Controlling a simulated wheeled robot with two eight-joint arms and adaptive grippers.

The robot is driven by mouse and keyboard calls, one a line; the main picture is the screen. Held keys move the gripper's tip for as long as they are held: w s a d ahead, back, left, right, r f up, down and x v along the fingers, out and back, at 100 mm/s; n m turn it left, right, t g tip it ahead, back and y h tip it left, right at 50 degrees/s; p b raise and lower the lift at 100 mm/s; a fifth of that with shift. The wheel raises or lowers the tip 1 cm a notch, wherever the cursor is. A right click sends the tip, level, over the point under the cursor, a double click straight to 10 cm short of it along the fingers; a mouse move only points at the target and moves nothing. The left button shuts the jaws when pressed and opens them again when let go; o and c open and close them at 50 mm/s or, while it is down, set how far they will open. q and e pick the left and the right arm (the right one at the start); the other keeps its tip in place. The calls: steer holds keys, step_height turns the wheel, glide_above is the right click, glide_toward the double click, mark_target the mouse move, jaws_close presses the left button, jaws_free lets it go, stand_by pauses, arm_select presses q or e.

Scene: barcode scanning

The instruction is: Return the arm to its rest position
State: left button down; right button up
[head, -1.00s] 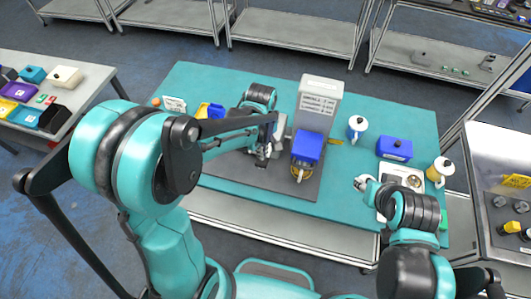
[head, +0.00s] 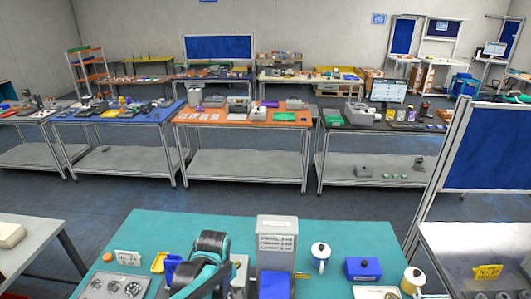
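A teal-and-black part of my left arm (head: 205,262) shows at the bottom of the head view, over the teal table (head: 200,220). My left gripper itself does not show. My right arm and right gripper are out of view. A grey upright station with a printed label (head: 277,240) stands just right of my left arm. A blue box (head: 275,287) is in front of the station, cut off by the lower edge. I cannot see whether anything touches it.
A metal tray (head: 115,287) and a card (head: 127,258) are at left. Loaded workbenches (head: 240,118) line the far side beyond open floor (head: 330,203).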

arm_select(q)
steer(key=s+a+f+m+t+b, duration=0.4)
steer(key=s+f+m+b, duration=0.6)
steer(key=b, duration=1.1)
step_height(320, 180, down, 3)
steer(key=m+t, duration=0.1)
steer(key=t, duration=0.1)
steer(key=shift+a+f+t, duration=0.2)
steer(key=shift+t, duration=0.2)
steer(key=shift+s+f, duration=0.1)
